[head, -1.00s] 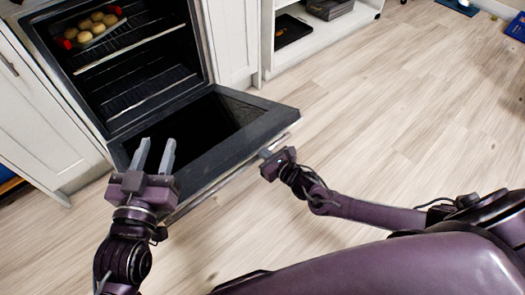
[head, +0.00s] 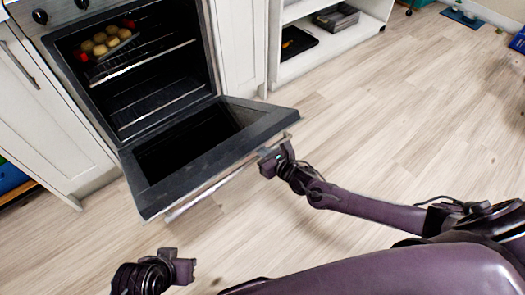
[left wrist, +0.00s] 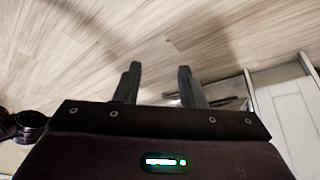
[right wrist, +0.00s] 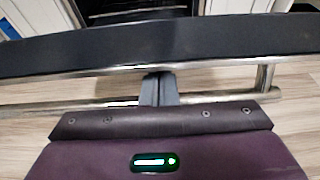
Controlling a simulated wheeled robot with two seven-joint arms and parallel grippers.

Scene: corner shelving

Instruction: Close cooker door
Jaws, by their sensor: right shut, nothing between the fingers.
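The cooker door (head: 222,152) is hinged at its lower edge and hangs open, tilted out from the oven (head: 140,65). A metal handle bar (head: 200,195) runs along its outer edge. My right gripper (head: 266,160) is at the right part of that edge. In the right wrist view, its fingers (right wrist: 159,88) are together, overlapping the handle bar (right wrist: 220,97) just below the door edge (right wrist: 150,45), with nothing held. My left gripper (head: 178,270) is low at the left, apart from the door; its fingers (left wrist: 158,85) are spread and empty in the left wrist view.
A tray of food (head: 107,43) with round pale items sits on the upper oven rack. White cabinets (head: 45,110) stand at the left, and a low open shelf (head: 330,45) stands to the right. The wooden floor (head: 400,120) is clear on the right.

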